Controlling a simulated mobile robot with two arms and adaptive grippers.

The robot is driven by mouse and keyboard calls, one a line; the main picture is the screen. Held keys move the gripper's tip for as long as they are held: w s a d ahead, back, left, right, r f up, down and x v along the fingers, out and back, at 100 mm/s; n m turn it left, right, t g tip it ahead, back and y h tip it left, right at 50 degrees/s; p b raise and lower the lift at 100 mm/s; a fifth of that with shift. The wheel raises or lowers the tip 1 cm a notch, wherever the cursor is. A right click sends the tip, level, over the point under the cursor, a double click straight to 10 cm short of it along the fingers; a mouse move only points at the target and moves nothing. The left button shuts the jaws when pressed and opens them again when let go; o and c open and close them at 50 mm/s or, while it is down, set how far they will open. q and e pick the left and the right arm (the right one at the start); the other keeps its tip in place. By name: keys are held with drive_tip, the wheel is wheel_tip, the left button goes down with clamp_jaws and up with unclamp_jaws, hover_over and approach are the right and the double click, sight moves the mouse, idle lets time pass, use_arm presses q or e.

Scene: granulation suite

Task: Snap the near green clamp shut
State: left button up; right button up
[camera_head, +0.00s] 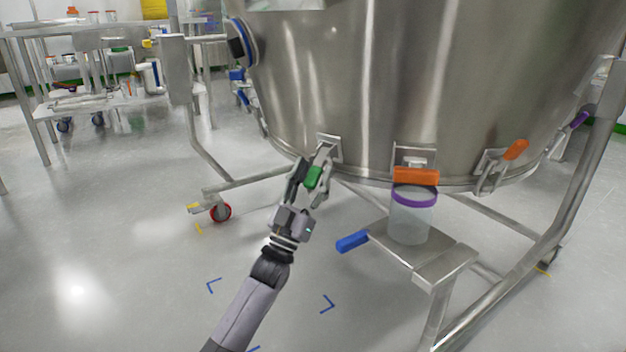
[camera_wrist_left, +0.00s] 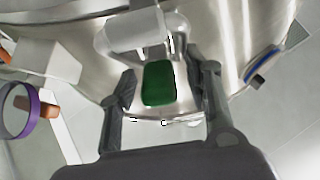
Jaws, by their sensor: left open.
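The near green clamp (camera_head: 314,177) is on the lower rim of the large steel vessel (camera_head: 350,90), with its metal bracket fixed to the vessel wall. Its green handle hangs at the rim, tilted out from the wall. In the left wrist view the green handle (camera_wrist_left: 159,83) shows in the middle, below its grey metal lever. My left gripper (camera_head: 309,183) is open, with its fingers (camera_wrist_left: 163,100) on either side of the green handle. I cannot tell whether either finger touches it. My right gripper is in neither view.
An orange clamp (camera_head: 416,176) sits on the rim to the right, above a clear container with a purple band (camera_head: 411,218) on a steel step (camera_head: 440,262). Another orange handle (camera_head: 515,149) stands out farther right. A blue handle (camera_head: 353,241) sticks out left of the step. Open floor lies left.

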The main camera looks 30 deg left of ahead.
use_arm(q)
clamp_jaws()
idle(0.7)
